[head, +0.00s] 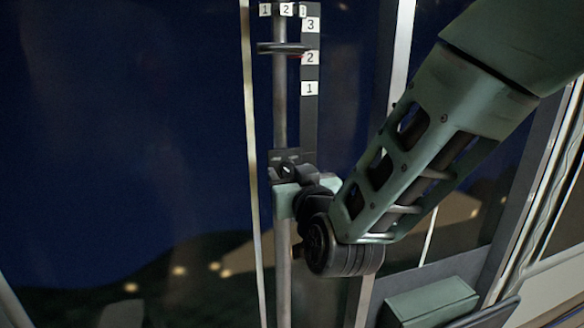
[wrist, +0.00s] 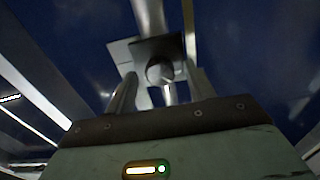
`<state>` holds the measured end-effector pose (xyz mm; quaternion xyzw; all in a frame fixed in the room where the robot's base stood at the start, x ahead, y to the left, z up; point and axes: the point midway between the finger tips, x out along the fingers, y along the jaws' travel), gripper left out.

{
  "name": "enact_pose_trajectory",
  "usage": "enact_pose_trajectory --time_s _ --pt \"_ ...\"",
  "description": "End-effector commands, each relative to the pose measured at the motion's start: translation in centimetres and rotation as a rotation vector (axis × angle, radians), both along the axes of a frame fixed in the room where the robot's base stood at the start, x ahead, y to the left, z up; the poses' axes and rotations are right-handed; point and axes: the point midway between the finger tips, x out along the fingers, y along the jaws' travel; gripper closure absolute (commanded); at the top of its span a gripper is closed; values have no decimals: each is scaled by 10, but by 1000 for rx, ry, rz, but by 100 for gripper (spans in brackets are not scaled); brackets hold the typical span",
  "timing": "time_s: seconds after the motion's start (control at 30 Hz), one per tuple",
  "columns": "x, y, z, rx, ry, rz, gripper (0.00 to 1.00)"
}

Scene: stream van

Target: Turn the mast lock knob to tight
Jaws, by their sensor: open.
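The mast (head: 280,105) is an upright grey pole in the head view. A dark bracket (head: 283,155) sits on it at mid-height, and it shows as a dark plate (wrist: 150,48) in the wrist view. The mast lock knob (wrist: 160,72) appears as a small rounded grey piece in front of that plate. My gripper (head: 285,173) is at the bracket and hides much of the knob in the head view. In the wrist view my gripper's two fingers stand apart, one on either side of the knob. I cannot tell whether they touch it.
A dark disc (head: 283,48) rings the mast higher up, beside a black strip (head: 310,120) with labels 1, 2 and 3. More number labels (head: 284,10) are at the top. A green box (head: 430,302) is at the lower right. Dark blue panels (head: 120,120) lie behind.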

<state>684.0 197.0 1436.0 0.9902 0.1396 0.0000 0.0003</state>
Motion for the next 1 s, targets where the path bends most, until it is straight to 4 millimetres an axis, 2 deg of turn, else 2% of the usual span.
enact_pose_trajectory --time_s 0.27,0.4,0.43,0.77,1.0 --pt "1 0 0 0 0 0 46" --pt "1 0 0 0 0 0 85" --pt "1 0 0 0 0 0 91" --pt "1 0 -2 31 7 -1 91" --pt "1 0 -7 152 39 0 91"
